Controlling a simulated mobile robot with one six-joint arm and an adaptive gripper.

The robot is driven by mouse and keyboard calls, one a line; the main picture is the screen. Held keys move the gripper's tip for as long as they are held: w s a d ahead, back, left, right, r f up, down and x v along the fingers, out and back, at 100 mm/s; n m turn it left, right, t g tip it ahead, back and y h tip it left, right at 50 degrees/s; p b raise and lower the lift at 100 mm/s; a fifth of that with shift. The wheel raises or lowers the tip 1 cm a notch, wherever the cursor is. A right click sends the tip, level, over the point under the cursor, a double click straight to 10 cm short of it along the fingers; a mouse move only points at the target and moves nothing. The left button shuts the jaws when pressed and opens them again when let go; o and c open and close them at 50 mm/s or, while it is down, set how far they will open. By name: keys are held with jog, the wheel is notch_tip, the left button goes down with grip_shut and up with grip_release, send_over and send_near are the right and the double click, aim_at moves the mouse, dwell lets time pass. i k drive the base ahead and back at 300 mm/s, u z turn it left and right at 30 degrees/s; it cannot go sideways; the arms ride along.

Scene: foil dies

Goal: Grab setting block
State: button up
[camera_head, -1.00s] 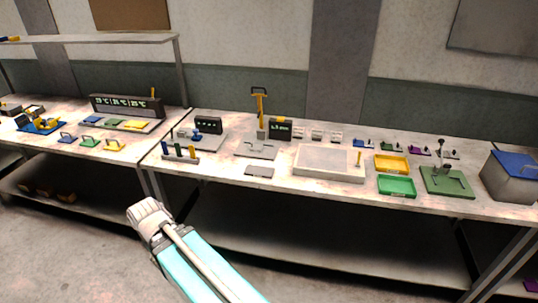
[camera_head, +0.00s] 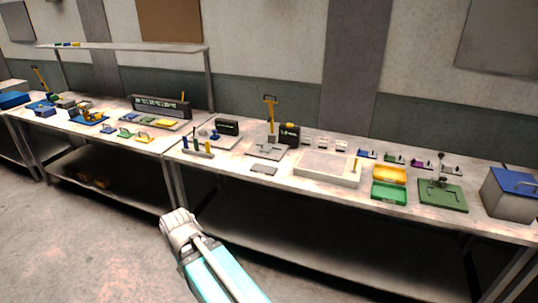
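I cannot tell for certain which thing is the setting block. Several small pale blocks (camera_head: 326,144) stand in a row at the back of the right bench, right of a black display (camera_head: 289,135). A row of small pieces with blue, green, purple and grey parts (camera_head: 392,159) stands further right. My arm (camera_head: 205,262) reaches up from the bottom, with a pale rounded joint (camera_head: 180,229) in front of the benches. No gripper fingers show, and nothing held is visible.
The right bench (camera_head: 235,168) also carries a pale tray (camera_head: 326,167), a yellow tray (camera_head: 390,174), a green tray (camera_head: 389,191), a green fixture (camera_head: 443,194) and a grey bin with a blue lid (camera_head: 509,193). A second bench (camera_head: 75,124) stands left. The floor (camera_head: 75,235) in front is clear.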

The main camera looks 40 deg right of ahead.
aim_at(264, 149)
jog(key=z, duration=1.95)
jog(key=i, duration=1.45)
jog(key=u, duration=0.05)
